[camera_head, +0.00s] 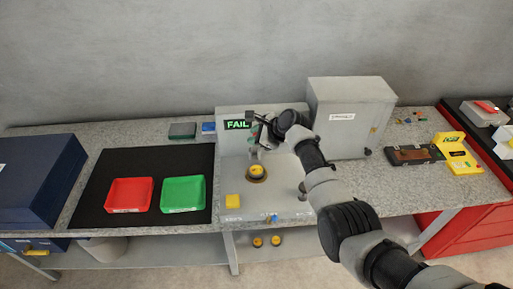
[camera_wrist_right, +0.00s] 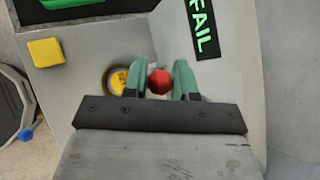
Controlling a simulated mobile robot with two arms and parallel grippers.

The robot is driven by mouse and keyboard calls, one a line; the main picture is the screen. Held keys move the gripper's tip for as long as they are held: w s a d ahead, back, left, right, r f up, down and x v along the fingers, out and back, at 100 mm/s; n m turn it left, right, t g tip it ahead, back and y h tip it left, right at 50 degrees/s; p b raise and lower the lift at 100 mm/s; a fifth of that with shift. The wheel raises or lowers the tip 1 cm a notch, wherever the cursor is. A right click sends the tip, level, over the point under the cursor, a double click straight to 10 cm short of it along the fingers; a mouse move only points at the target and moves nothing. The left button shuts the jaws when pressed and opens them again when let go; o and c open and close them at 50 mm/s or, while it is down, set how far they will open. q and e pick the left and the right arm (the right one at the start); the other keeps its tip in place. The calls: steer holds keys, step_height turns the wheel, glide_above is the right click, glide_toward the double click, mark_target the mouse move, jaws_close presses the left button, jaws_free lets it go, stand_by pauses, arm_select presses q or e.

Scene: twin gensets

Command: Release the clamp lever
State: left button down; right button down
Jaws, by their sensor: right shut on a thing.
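The clamp lever shows its round red knob (camera_wrist_right: 159,82) in the right wrist view. My right gripper (camera_wrist_right: 158,74) is shut on this knob, with one green finger on each side. In the head view my right gripper (camera_head: 262,142) is in front of the test station's upright panel, and the lever there is mostly hidden by it. A yellow round part (camera_head: 257,171) sits in a ring-shaped nest on the station (camera_head: 285,207), just below the gripper. It also shows behind the fingers in the wrist view (camera_wrist_right: 117,82). My left gripper is not in view.
A green "FAIL" display (camera_head: 238,124) is lit on the panel. A yellow block (camera_head: 232,201) is at the station's front left. A red tray (camera_head: 129,195) and a green tray (camera_head: 183,194) lie on a black mat. A grey cabinet (camera_head: 350,117) stands close to the right.

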steer(key=shift+w+r+b, duration=0.25)
steer(key=shift+w+b, duration=0.05)
steer(key=shift+w, duration=0.35)
steer(key=shift+w+r+b, duration=0.25)
steer(key=shift+w+b, duration=0.05)
steer(key=shift+w, duration=0.3)
steer(key=c, duration=0.8)
jaws_free()
steer(key=shift+w, duration=0.1)
steer(key=shift+c, duration=0.2)
steer(key=v, duration=1)
steer(key=shift+s+d+r, duration=0.2)
steer(key=shift+s, duration=0.05)
